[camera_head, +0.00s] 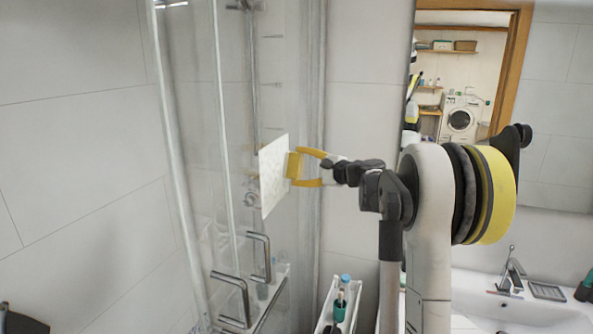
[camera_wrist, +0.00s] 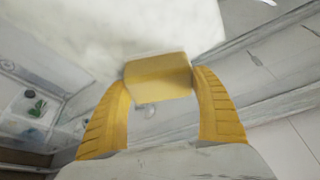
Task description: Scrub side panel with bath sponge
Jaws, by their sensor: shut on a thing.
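My gripper (camera_head: 298,167) reaches left from the arm, with its yellow fingers shut on a small yellow bath sponge (camera_head: 293,168). In the wrist view, the sponge (camera_wrist: 158,78) sits between the two fingertips of my gripper (camera_wrist: 161,80). A cream, mottled flat panel (camera_head: 271,175) stands upright and slightly tilted just left of the sponge. It fills the upper part of the wrist view (camera_wrist: 90,30). The sponge is at or very close to this panel's face; I cannot tell whether they touch. The fingers partly hide the sponge.
A glass shower enclosure with metal handles (camera_head: 259,257) stands at the left. A narrow white cart (camera_head: 325,314) holding a green cup (camera_head: 339,311) is below the gripper. A washbasin (camera_head: 515,312) with a tap (camera_head: 511,272) is at the lower right, below a mirror.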

